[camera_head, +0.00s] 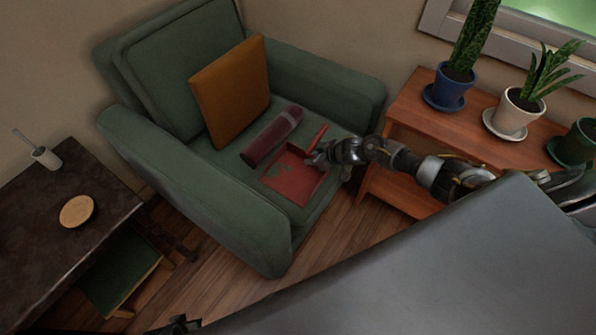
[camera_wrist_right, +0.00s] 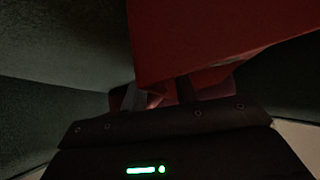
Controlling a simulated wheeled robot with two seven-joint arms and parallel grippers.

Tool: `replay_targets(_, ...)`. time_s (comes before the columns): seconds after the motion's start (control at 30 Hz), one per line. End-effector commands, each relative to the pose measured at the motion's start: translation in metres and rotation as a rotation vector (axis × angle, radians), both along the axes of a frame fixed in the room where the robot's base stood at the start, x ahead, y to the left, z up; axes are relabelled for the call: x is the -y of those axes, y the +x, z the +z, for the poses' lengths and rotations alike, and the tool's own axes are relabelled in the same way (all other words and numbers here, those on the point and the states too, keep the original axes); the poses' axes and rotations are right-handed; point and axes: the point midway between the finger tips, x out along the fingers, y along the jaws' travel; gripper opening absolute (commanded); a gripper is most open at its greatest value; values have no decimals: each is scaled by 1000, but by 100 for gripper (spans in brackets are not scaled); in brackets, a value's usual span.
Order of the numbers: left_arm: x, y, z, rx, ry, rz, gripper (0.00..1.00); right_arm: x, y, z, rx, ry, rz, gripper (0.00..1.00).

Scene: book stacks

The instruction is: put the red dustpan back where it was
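The red dustpan (camera_head: 294,180) is at the front of the green armchair's seat (camera_head: 318,198), its handle pointing up and right. I cannot tell whether it rests on the cushion or is just above it. My right gripper (camera_head: 322,153) is at the dustpan's handle end, reaching in from the right. In the right wrist view, the dustpan (camera_wrist_right: 205,35) fills the upper middle, and a red part sits between the fingers (camera_wrist_right: 158,95), which look shut on it. Only a dark piece, seemingly of my left gripper (camera_head: 182,325), shows at the bottom edge.
A dark red cylinder (camera_head: 272,136) lies behind the dustpan, before an orange cushion (camera_head: 231,90). A wooden shelf (camera_head: 430,112) with potted plants stands right of the chair. A dark table (camera_head: 50,260) with a cork disc (camera_head: 77,211) is at left.

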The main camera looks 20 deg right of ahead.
Motion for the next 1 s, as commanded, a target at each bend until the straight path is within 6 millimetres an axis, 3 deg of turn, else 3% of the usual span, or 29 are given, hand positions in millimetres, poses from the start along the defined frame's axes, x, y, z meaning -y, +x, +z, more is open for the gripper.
replay_targets(0.3, 0, 1, 4, 1, 1, 0, 29, -2, 3, -4, -1, -1, 0, 28)
replay_targets(0.53, 0, 1, 4, 2, 0, 0, 29, -2, 3, -4, -1, -1, 0, 0)
replay_targets(1.0, 0, 1, 4, 2, 0, 0, 29, -2, 4, -2, 3, 2, 0, 0)
